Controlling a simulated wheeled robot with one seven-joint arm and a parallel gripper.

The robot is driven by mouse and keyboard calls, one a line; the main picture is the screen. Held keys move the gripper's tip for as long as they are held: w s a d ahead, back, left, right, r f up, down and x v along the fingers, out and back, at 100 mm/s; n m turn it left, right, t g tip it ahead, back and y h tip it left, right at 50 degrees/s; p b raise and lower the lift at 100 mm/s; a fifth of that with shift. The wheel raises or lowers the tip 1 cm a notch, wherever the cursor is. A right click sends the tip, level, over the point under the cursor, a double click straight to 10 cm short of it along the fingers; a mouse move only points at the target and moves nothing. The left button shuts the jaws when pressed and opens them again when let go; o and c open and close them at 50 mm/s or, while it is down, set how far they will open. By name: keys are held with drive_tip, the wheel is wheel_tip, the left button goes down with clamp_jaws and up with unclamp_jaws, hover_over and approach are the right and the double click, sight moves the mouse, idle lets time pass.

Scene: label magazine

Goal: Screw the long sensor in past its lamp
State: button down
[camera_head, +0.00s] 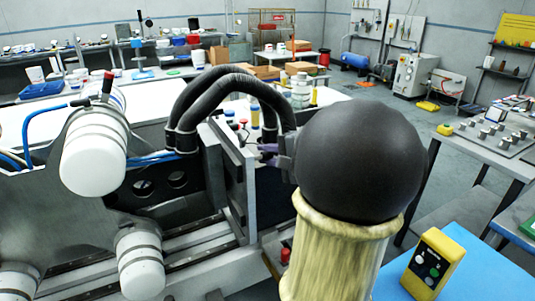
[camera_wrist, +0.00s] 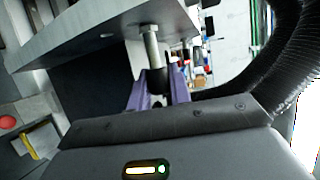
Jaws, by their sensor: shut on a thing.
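In the wrist view, a silver rod-like sensor (camera_wrist: 151,46) with a wider collar near its top stands at the edge of a grey metal plate (camera_wrist: 95,35). Its lower part runs down between the purple fingers of my gripper (camera_wrist: 157,76), which are shut on it. In the head view, my gripper's purple fingers (camera_head: 268,149) show only in part, beside an upright grey plate (camera_head: 233,165). My own dark round joint and sleeve cover much of that area. I cannot make out the sensor there, nor any lamp on it in either view. How deep its thread sits cannot be told.
Thick black hoses arch over the work area close to my gripper. White cylinders (camera_head: 93,160) stand on the machine at left. A yellow button box (camera_head: 433,264) is on the blue surface at lower right. A red button (camera_wrist: 8,122) shows at left in the wrist view.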

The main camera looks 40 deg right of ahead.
drive_tip(key=shift+a+r+g+p, duration=0.1)
drive_tip(key=shift+r+g+p, duration=0.15)
drive_tip(key=shift+g+p, duration=0.4)
drive_tip(key=shift+f+m+g+p, duration=0.25)
drive_tip(key=shift+m+g+p, duration=0.1)
drive_tip(key=shift+p, duration=0.15)
drive_tip(key=c, duration=1.3)
unclamp_jaws()
drive_tip(key=shift+s, duration=0.1)
drive_tip(key=v, duration=1.7)
drive_tip(key=shift+s, duration=0.15)
